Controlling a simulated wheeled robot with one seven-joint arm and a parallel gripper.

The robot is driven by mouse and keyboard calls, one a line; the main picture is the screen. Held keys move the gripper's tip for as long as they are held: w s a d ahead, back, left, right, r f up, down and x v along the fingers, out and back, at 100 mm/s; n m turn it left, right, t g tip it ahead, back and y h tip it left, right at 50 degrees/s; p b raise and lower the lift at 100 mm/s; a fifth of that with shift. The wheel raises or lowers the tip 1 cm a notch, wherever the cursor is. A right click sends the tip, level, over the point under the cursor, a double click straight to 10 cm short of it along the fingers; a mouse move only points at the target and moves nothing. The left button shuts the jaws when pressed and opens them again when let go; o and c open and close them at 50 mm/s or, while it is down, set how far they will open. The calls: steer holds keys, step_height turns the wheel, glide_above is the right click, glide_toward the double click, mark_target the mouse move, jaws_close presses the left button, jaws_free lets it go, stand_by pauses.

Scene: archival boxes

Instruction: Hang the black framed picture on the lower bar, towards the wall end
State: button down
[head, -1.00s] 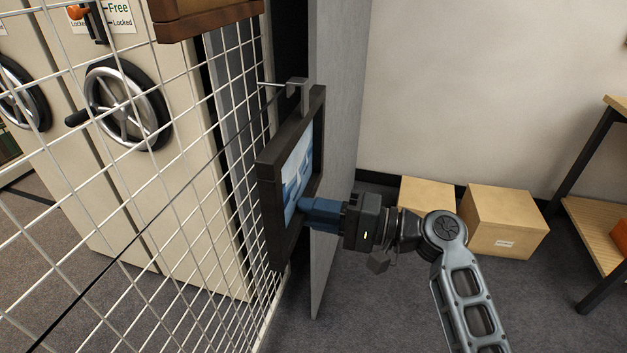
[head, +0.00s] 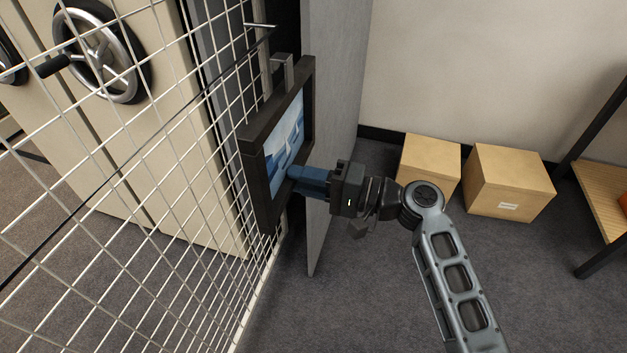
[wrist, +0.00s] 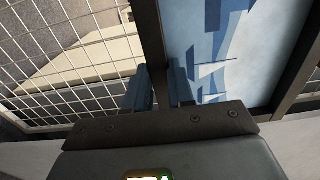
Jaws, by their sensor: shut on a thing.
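The black framed picture (head: 257,180), with a blue and white image, hangs upright in my gripper (head: 292,180), beside the white wire mesh. My gripper is shut on its near side rail, which runs between the blue fingers in the wrist view (wrist: 158,88). A grey hook (head: 283,70) stands up from the frame's top edge. A short pale rod (head: 258,26) projects from the mesh above and slightly left of the hook, apart from it in the head view. I cannot tell for sure which part is the lower bar.
The white mesh panel (head: 130,190) fills the left, with cream shelving units and a handwheel (head: 100,55) behind it. A grey panel (head: 335,120) stands just behind the picture. Two cardboard boxes (head: 510,185) lie by the wall. Open carpet lies below and right.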

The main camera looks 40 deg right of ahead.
steer(key=shift+x, duration=2.8)
steer(key=shift+b+x, duration=0.5)
steer(key=shift+x, duration=1.4)
steer(key=shift+w+a+r, duration=0.2)
steer(key=shift+w+a, duration=0.2)
steer(key=shift+w, duration=0.1)
steer(key=shift+w+r, duration=0.1)
steer(key=shift+r, duration=0.05)
steer(key=shift+w+a, duration=0.4)
steer(key=shift+w, duration=0.05)
steer(key=shift+f+b, duration=0.3)
steer(key=shift+b, duration=0.2)
steer(key=shift+s+f+b, duration=0.1)
steer(key=shift+f+b, duration=0.5)
steer(key=shift+f, duration=0.3)
